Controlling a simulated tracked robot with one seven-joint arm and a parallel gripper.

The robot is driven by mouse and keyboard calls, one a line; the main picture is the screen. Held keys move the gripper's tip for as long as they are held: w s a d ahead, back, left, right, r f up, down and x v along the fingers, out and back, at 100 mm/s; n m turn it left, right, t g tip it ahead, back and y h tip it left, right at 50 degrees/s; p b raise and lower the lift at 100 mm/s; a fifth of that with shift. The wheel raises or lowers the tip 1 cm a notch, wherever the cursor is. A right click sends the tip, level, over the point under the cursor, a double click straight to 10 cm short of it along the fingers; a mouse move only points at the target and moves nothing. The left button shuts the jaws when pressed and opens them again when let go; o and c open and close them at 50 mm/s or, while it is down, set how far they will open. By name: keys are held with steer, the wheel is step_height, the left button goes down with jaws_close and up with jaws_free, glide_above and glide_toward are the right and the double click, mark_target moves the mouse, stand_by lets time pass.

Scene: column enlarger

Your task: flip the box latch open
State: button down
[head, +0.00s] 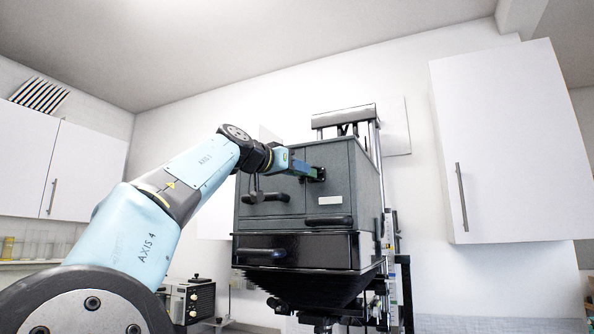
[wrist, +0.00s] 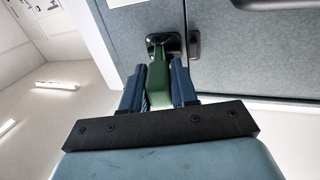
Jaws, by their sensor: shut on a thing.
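The box (head: 345,180) is the grey enlarger head on its column. Its latch has a green lever (wrist: 158,78) on a black mount (wrist: 165,40). In the wrist view a black catch (wrist: 194,45) sits beside the mount, across the seam between two grey panels. My gripper (wrist: 160,85) is shut on the green lever, one blue finger on each side of it. In the head view my gripper (head: 305,170) is at the upper front of the box, and it and the arm hide most of the latch there.
Black handles (head: 266,197) (head: 328,221) stick out from the box front, below my gripper. Bellows (head: 310,285) hang under the box. A white cabinet (head: 510,140) is at right, and another (head: 85,165) at left. Open space lies left of the box.

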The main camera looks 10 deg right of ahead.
steer(key=c, duration=1.2)
jaws_free()
steer(key=shift+a, duration=0.25)
steer(key=shift+c, duration=0.2)
steer(key=shift+d, duration=0.1)
steer(key=v, duration=1.3)
steer(key=shift+s+a, duration=0.25)
steer(key=shift+a, duration=0.05)
steer(key=shift+f, duration=0.1)
